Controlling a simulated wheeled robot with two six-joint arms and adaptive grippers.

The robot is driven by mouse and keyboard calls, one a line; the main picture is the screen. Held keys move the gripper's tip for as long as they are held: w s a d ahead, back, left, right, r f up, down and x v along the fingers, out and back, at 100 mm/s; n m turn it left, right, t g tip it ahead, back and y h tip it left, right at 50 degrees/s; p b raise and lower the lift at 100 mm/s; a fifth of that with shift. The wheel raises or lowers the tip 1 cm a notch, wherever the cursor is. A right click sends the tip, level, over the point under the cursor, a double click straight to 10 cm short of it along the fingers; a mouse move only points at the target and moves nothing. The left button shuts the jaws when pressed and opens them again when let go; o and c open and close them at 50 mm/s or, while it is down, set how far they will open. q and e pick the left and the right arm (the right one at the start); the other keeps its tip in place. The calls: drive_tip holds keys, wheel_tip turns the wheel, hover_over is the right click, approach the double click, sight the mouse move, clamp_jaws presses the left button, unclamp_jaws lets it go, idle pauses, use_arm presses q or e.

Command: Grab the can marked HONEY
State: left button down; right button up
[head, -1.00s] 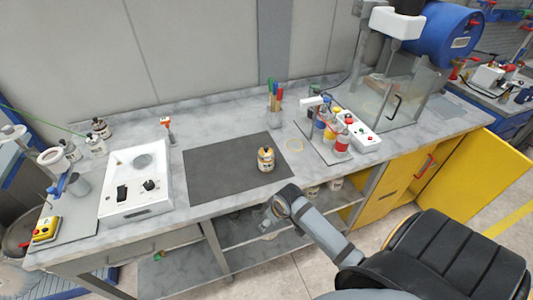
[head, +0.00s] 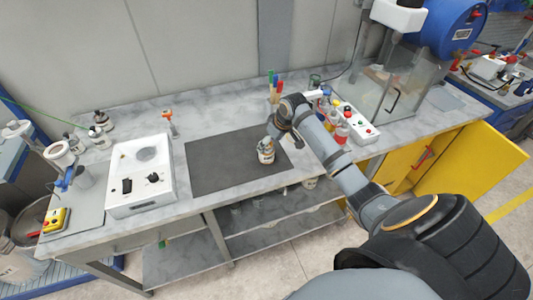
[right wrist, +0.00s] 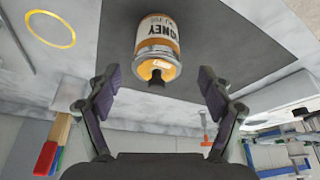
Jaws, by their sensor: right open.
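The can marked HONEY (right wrist: 157,48) stands on the dark mat (right wrist: 240,40) in the right wrist view, its label readable and a dark knob on its top. In the head view the can (head: 266,152) is on the right part of the mat (head: 215,165), partly hidden by my gripper. My right gripper (right wrist: 157,90) is open, its two fingers apart on either side just short of the can, with nothing between them. In the head view my right gripper (head: 275,130) is right above and beside the can. My left gripper is not in view.
A white device (head: 140,175) stands left of the mat. Several bottles (head: 340,130) and a white control box (head: 358,124) stand to the right, partly behind my arm. Pens (head: 274,85) stand behind. A yellow ring (right wrist: 50,29) lies on the bench.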

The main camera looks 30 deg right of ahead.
sight(267, 148)
drive_tip(key=shift+w+f, duration=0.2)
drive_tip(key=shift+f, duration=0.15)
drive_tip(key=shift+w+f, duration=0.1)
drive_tip(key=shift+f, duration=0.1)
drive_tip(key=p+x, duration=0.2)
drive_tip(key=x, duration=0.2)
drive_tip(key=shift+d+r, duration=0.1)
drive_tip(key=shift+w+f, duration=0.25)
drive_tip(key=shift+f, duration=0.15)
drive_tip(key=shift+s, duration=0.1)
drive_tip(key=c, duration=1.4)
drive_tip(key=shift+r, duration=0.15)
